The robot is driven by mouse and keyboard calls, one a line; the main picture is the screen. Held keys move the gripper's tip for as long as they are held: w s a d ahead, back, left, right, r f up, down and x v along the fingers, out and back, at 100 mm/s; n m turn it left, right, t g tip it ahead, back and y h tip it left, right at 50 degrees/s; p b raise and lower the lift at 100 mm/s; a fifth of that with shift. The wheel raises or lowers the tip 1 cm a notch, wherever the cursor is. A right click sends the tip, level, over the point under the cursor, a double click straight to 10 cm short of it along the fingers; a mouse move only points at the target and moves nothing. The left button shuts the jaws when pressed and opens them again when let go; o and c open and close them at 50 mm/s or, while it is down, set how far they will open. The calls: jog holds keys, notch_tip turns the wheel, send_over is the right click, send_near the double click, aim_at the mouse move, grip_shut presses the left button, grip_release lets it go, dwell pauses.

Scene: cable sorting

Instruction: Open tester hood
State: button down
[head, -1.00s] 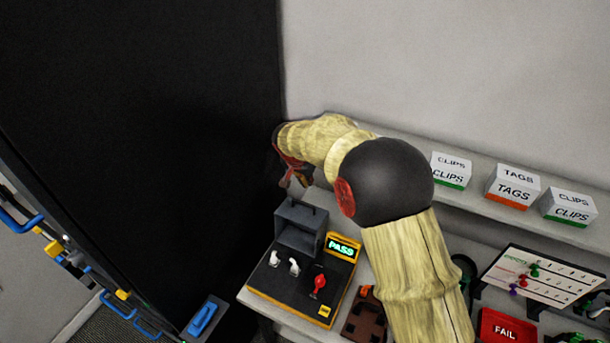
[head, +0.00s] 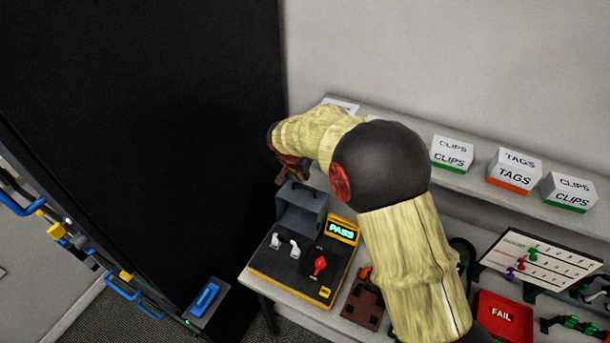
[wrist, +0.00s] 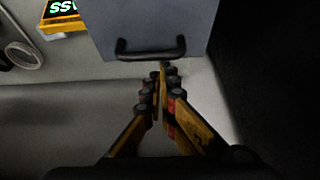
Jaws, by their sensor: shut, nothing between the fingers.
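The tester is a dark box with yellow edges (head: 275,283), and its screen (head: 342,231) reads PASS. Its grey hood (head: 303,213) stands at the rear of the tester. In the wrist view the hood (wrist: 190,20) fills the top middle, with a black bar handle (wrist: 150,52) on it. My gripper (wrist: 161,75) is shut and empty, its fingertips just below the handle in that view. I cannot tell whether they touch it. In the head view my gripper (head: 281,180) is behind the hood, partly hidden by my arm.
A tall black panel (head: 150,130) stands close on the left. A shelf behind holds white CLIPS and TAGS boxes (head: 513,170). White plugs and a red knob (head: 320,266) sit on the tester.

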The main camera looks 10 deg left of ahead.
jog(key=shift+s+a+r+b, duration=0.2)
jog(key=shift+s+b, duration=0.3)
jog(key=shift+s, duration=0.1)
jog(key=shift+s+a+r+b, duration=0.25)
jog(key=shift+s+b, duration=0.25)
jog(key=shift+s, duration=0.15)
jog(key=shift+s+a+r+b, duration=0.15)
jog(key=shift+s+a+b, duration=0.05)
jog(key=shift+s+b, duration=0.35)
